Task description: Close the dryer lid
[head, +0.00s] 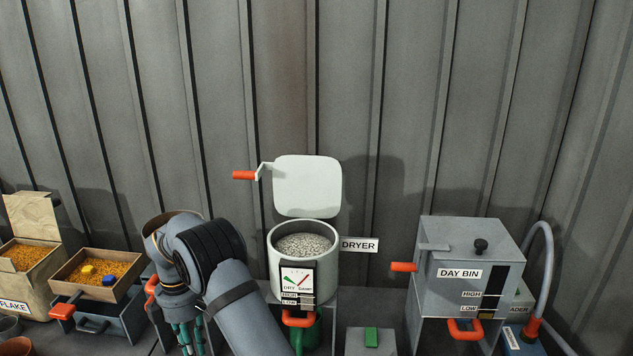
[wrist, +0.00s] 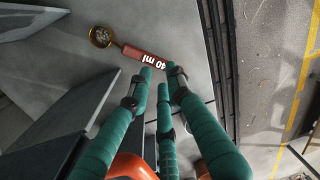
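The dryer (head: 274,247) is a pale round drum in the head view, filled with grey-white granules. Its lid (head: 308,186) is a whitish rounded plate standing upright behind the opening, so the dryer is open. A red lid handle (head: 243,175) sticks out to the left of the lid on a bent bracket. My gripper (head: 188,345) points down, low and left of the dryer, well below the lid handle. In the wrist view its teal fingers (wrist: 161,75) have gaps between their tips and hold nothing.
A scoop (wrist: 132,53) marked 40 ml lies beyond my fingertips in the wrist view. The day bin (head: 470,262) stands right of the dryer. Trays of orange flakes (head: 122,291) stand left. A corrugated wall (head: 400,90) rises close behind.

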